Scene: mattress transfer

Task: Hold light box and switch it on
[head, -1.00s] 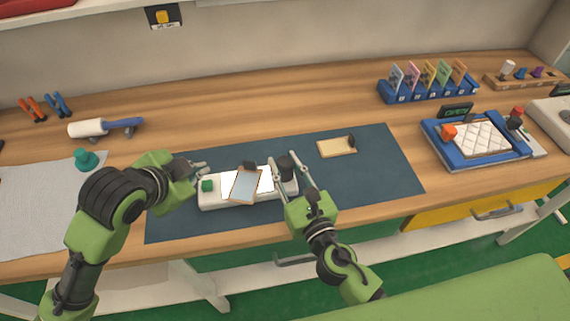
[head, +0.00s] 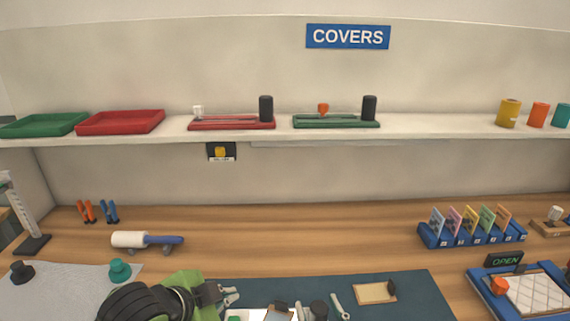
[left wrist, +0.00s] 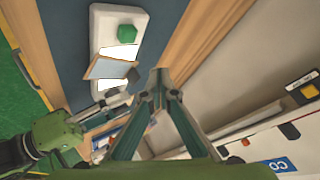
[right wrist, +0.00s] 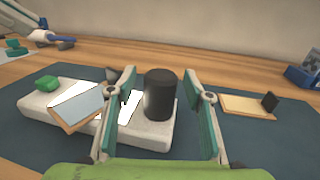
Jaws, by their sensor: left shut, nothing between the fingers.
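The light box is a long white box with a green button (right wrist: 47,83) at its left end, a bright white panel (right wrist: 124,107) and a black knob (right wrist: 160,94) at its right end. It is cut off at the bottom of the head view. A small wood-framed plate (right wrist: 80,106) leans across its middle. My right gripper (right wrist: 160,78) is open, with its fingers on either side of the black knob and visible gaps. The button also shows in the left wrist view (left wrist: 127,34).
A blue mat (head: 420,295) lies under the box, with a second framed plate (head: 375,292) to the right. A lint roller (head: 145,240) lies behind on the left. A card rack (head: 470,235) and an "OPEN" device (head: 530,290) stand at right. A shelf (head: 440,128) runs above.

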